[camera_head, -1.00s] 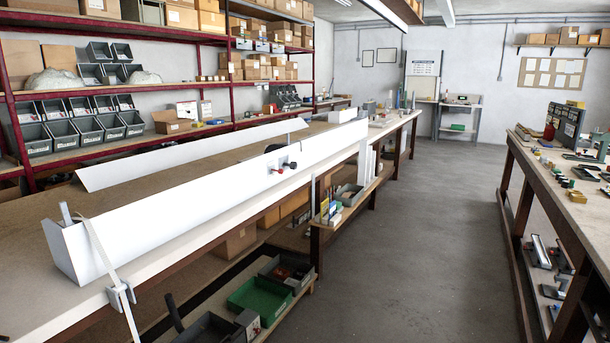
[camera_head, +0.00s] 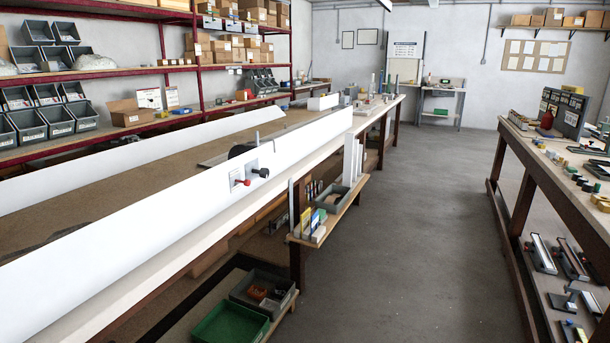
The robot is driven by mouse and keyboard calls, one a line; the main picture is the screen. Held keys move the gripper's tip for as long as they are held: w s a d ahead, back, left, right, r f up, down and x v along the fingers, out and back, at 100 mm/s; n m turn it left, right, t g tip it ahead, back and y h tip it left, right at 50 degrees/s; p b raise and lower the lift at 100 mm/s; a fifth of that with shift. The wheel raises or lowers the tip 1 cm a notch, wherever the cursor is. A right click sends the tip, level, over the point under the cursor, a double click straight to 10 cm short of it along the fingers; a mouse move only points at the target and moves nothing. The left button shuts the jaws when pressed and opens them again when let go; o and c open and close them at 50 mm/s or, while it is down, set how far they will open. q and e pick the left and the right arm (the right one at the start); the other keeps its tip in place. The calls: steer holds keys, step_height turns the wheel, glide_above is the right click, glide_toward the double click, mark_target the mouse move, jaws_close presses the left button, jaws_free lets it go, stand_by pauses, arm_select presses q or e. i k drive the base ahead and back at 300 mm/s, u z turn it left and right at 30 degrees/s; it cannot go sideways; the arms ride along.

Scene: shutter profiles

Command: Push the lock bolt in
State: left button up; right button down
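The long white shutter profile (camera_head: 150,240) lies along the front edge of the left workbench. Near the middle of its front face is a small plate with two knobs. The red knob (camera_head: 241,182) sits at the left and the black knob (camera_head: 261,173) at the right, both sticking out from the face. I cannot tell from here which of them is the lock bolt. Neither of my grippers shows in this view.
The left workbench (camera_head: 290,166) has a second white panel (camera_head: 150,153) behind the profile. A small shelf (camera_head: 335,215) with bins juts out below its edge. The concrete floor (camera_head: 420,210) is clear up to the right workbench (camera_head: 540,170).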

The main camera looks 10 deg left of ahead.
mark_target(247, 182)
steer(key=u, duration=0.4)
steer(key=i, duration=1.05)
steer(key=u, duration=0.85)
